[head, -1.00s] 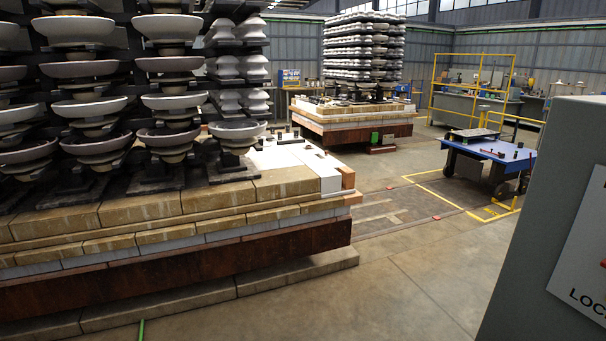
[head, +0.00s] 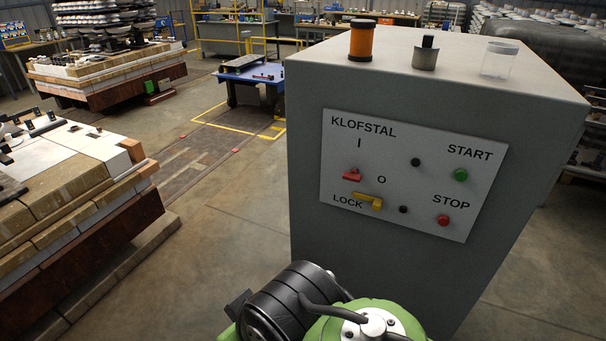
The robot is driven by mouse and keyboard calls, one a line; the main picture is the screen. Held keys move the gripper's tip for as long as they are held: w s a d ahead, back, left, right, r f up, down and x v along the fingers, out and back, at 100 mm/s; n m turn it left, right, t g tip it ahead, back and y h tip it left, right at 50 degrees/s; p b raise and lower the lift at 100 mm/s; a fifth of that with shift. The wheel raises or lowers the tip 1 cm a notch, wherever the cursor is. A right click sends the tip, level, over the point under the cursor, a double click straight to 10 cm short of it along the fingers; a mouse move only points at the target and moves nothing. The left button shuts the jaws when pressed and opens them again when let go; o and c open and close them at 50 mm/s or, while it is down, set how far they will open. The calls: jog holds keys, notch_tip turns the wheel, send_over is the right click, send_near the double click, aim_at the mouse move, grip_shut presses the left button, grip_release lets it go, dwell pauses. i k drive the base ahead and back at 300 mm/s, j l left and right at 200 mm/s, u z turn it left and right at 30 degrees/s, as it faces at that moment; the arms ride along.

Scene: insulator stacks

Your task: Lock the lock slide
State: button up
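In the head view a grey cabinet carries a white panel (head: 400,190) marked KLOFSTAL, START, STOP and LOCK. The lock slide (head: 367,200) is a small yellow piece beside the LOCK label, low on the panel's left half. A red switch handle (head: 352,175) sits just above it, between the I and O marks. A green button (head: 460,174) is by START and a red button (head: 442,220) by STOP. Part of my green and black arm shows at the bottom, below the panel. My gripper is not visible.
On top of the grey cabinet (head: 545,95) stand an orange and black cylinder (head: 361,40), a small grey weight-like piece (head: 425,55) and a clear cup (head: 499,58). Brick-edged stacks (head: 75,195) stand at the left. The floor between them and the cabinet is clear.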

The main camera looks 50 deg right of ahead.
aim_at(377, 202)
jog(key=z, duration=2)
jog(key=i+j+u, duration=0.1)
jog(key=i+j, duration=0.45)
jog(key=i, duration=0.15)
